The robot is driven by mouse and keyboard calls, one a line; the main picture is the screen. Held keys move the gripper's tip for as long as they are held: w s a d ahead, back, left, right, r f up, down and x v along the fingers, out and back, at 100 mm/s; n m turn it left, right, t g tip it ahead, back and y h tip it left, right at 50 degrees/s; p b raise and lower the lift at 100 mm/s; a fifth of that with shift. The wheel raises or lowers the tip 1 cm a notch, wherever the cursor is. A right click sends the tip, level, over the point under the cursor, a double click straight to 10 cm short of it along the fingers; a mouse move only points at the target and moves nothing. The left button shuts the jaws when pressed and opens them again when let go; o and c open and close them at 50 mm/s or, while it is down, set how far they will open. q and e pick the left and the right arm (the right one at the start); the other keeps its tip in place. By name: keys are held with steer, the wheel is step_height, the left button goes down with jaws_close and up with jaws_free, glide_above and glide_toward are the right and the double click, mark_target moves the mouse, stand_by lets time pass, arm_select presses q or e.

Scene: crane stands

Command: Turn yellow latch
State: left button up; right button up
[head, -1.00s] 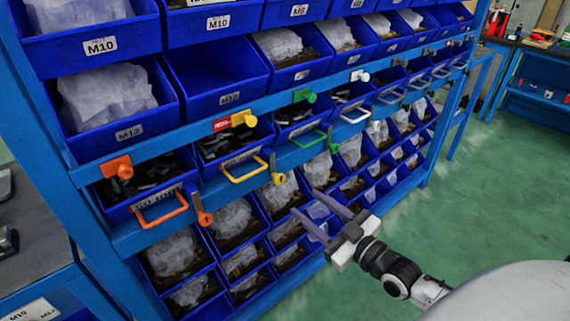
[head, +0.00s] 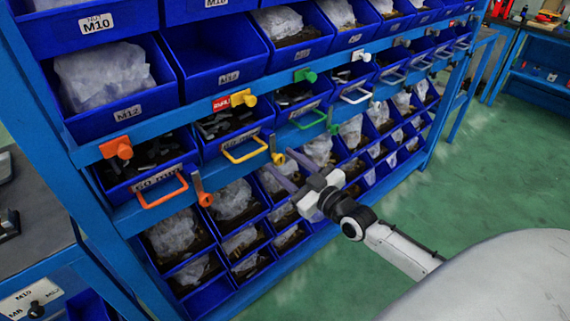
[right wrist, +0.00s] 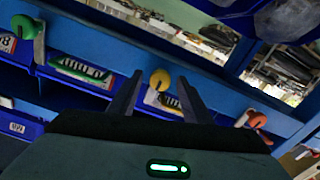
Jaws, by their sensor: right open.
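A yellow latch (head: 243,98) with a round knob sits on the blue rail above the yellow-handled drawer (head: 245,148) in the head view. A second, smaller yellow latch (head: 277,151) hangs upright at the lower right of that drawer. My right gripper (head: 277,163) is open and empty, its fingertips close to this lower latch; contact cannot be told. In the right wrist view a yellow knob (right wrist: 160,78) shows between the two open fingers (right wrist: 158,85), beyond their tips. Which yellow latch it belongs to is unclear. My left gripper is out of view.
An orange latch (head: 117,148) and a green latch (head: 305,75) flank the upper yellow one on the rail. An orange latch (head: 202,190) hangs lower left. Blue bins (head: 212,70) fill the rack above and below. Green floor (head: 480,180) is free at right.

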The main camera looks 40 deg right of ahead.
steer(key=c, duration=1)
steer(key=shift+c, duration=0.2)
steer(key=m+p, duration=0.1)
steer(key=m, duration=0.1)
steer(key=shift+r+m, duration=0.1)
steer(key=shift+m, duration=0.3)
steer(key=m, duration=0.3)
steer(key=shift+m, duration=0.3)
steer(key=m, duration=0.5)
steer(key=shift+m+p, duration=0.3)
steer(key=m+b, duration=0.1)
steer(key=m, duration=0.5)
